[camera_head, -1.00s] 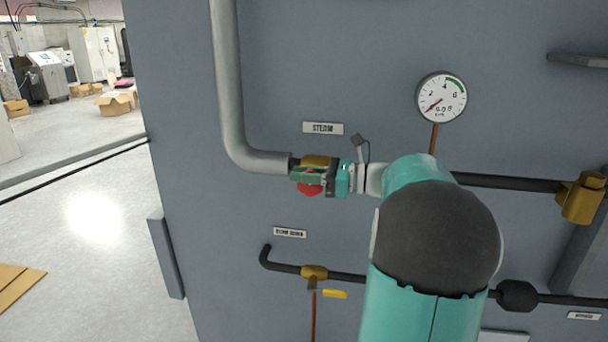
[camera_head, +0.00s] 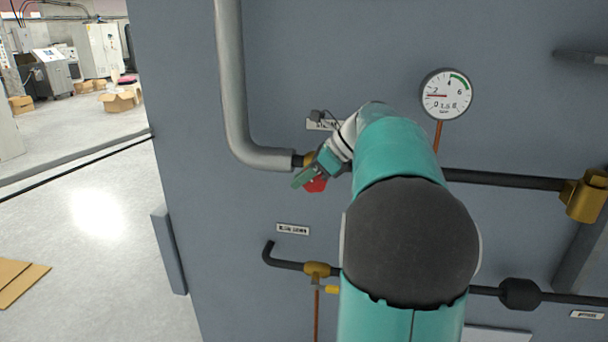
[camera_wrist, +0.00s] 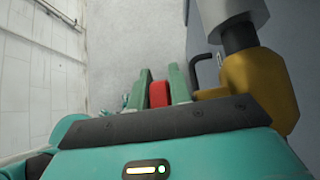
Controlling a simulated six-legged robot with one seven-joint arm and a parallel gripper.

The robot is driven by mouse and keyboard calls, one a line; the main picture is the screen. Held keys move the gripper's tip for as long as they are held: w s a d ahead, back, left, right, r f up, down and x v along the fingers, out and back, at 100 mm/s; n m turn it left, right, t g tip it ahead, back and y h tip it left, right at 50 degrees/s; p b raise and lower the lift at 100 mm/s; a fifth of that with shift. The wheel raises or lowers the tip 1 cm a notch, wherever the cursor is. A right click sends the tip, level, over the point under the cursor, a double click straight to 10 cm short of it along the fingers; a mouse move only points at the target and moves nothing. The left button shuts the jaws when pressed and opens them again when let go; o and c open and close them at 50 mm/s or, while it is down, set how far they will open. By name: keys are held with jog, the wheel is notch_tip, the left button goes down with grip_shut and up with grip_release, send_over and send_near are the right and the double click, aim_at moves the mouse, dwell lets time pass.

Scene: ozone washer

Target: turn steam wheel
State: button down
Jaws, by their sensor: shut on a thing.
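The red steam wheel (camera_head: 316,185) sits on the brass valve of the grey steam pipe, under the STEAM label (camera_head: 324,125), which my wrist partly covers. My gripper (camera_head: 303,179) is shut on the wheel and tilted, its fingers pointing down and left. In the wrist view the red wheel (camera_wrist: 159,94) is between the two green fingers of my gripper (camera_wrist: 160,88), with the brass valve body (camera_wrist: 262,82) to the right. The round gauge (camera_head: 446,94) at upper right has its needle pointing left, near the 2.
A lower dark pipe with a brass valve (camera_head: 317,269) and yellow handle (camera_head: 332,289) runs below my arm. A large brass fitting (camera_head: 583,198) is at right. Open floor (camera_head: 90,240) lies left of the grey panel, with cardboard boxes (camera_head: 118,101) far back.

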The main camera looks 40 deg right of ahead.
aim_at(322, 190)
jog(key=g+h, duration=0.2)
jog(key=f+g+h, duration=0.1)
jog(key=g+h, duration=0.1)
jog(key=g, duration=0.1)
jog(key=shift+f, duration=0.2)
jog(key=g, duration=0.1)
jog(key=g+h, duration=0.1)
jog(key=shift+s+f+g+h, duration=0.1)
jog(key=shift+f+g+h, duration=0.2)
jog(key=g, duration=0.1)
jog(key=g+h, duration=0.1)
jog(key=h, duration=0.1)
jog(key=shift+s+d+f+g, duration=0.25)
jog(key=shift+f+g, duration=0.05)
jog(key=shift+g, duration=0.1)
jog(key=g+h, duration=0.2)
jog(key=s+g+h, duration=0.1)
jog(key=g, duration=0.1)
jog(key=shift+d+f+h, duration=0.25)
jog(key=shift+d+h, duration=0.05)
jog(key=shift+d, duration=0.05)
jog(key=g+h, duration=0.1)
jog(key=g, duration=0.1)
jog(key=g+h, duration=0.1)
jog(key=shift+s+d+g+h, duration=0.3)
jog(key=shift+s, duration=0.05)
jog(key=shift+s+d+r+g+h, duration=0.2)
jog(key=shift+g+h, duration=0.3)
jog(key=shift+g, duration=0.4)
